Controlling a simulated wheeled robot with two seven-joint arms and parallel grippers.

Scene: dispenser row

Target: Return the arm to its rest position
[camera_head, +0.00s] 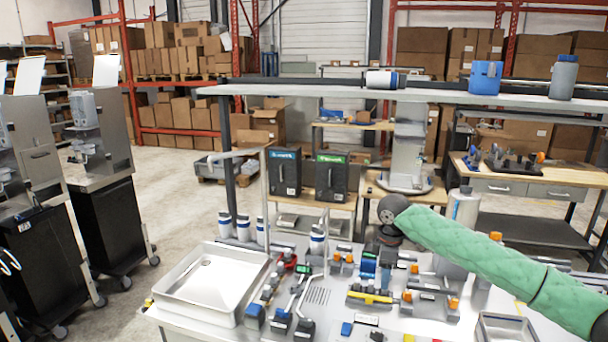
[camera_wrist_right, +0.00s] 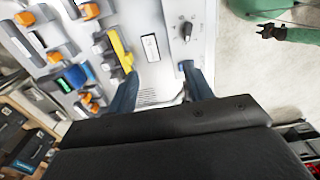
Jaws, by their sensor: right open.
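My right arm, in a green sleeve, comes in from the right in the head view and reaches over the workbench (camera_head: 218,322). Its dark wrist end is above the bench's fixtures; the fingers are hard to make out there. In the right wrist view my right gripper (camera_wrist_right: 163,87) has its two blue-grey fingers apart, with nothing between them. A green-sleeved arm with a small dark gripper (camera_wrist_right: 262,32), apparently my left, shows over the floor. Its jaw state is unclear.
A raised shelf (camera_head: 330,91) spans behind. Black carts (camera_head: 100,222) stand left, with open floor between.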

